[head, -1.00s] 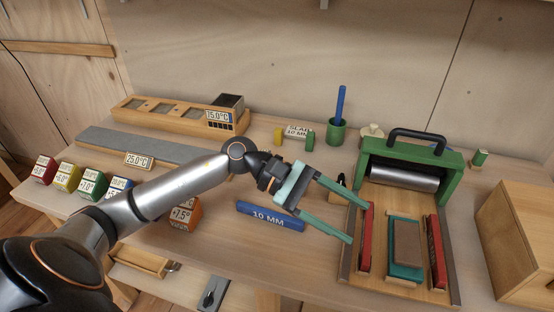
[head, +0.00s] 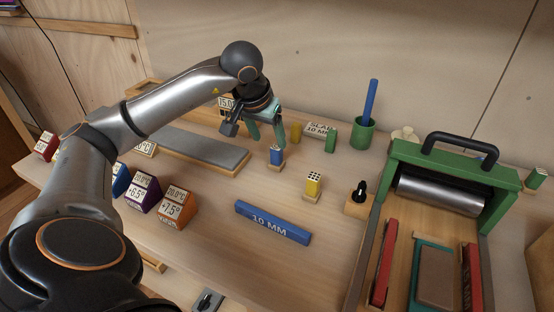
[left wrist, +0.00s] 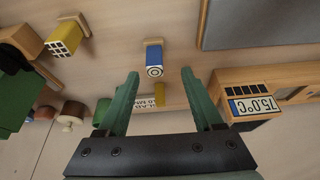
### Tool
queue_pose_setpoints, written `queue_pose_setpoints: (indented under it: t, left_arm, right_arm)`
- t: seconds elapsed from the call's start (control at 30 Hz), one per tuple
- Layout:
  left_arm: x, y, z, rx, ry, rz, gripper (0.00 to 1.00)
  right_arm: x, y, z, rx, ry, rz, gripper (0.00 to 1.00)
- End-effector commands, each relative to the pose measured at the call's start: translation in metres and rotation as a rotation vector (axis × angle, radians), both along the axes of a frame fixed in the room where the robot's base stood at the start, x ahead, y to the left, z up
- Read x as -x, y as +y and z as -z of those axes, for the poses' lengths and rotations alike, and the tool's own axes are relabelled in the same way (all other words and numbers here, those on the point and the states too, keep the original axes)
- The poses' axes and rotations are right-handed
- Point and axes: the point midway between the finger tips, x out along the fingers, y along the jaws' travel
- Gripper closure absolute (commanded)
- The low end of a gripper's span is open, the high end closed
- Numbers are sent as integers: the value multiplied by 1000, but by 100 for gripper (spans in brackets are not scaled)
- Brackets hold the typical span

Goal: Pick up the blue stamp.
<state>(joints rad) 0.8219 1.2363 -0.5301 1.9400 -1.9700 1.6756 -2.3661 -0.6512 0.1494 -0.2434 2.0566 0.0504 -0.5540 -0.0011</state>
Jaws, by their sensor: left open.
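The blue stamp (head: 276,155) stands upright on a small wooden base in the middle of the table. In the left wrist view the blue stamp (left wrist: 154,57) shows its face with a round mark, between the lines of the two fingers and just past their tips. My left gripper (head: 267,138) is open and empty, its green fingers pointing down close to the stamp. In the left wrist view the fingertips (left wrist: 160,76) lie either side of the stamp; I cannot tell whether they touch it. My right gripper is not in view.
A yellow stamp (head: 313,184) stands to the right of the blue one. Behind are a green cylinder (head: 330,140) and a green cup (head: 361,134). A grey slab (head: 195,145) lies left, a blue 10 MM bar (head: 272,222) in front, and a green roller press (head: 500,174) right.

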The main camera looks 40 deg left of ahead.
Motion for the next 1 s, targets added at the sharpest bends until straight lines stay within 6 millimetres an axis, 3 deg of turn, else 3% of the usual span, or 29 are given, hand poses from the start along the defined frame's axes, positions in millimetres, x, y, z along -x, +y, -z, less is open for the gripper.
queue_pose_setpoints:
  t: [0.5,0.77,1.0]
  left_arm:
    - [-27,-1,51,3,1,0,32]
    - [-28,0,53,2,-2,0,32]
    - [-28,0,53,2,-2,0,58]
  right_arm:
    - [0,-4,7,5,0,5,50]
    - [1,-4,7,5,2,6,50]
    - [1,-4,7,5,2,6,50]
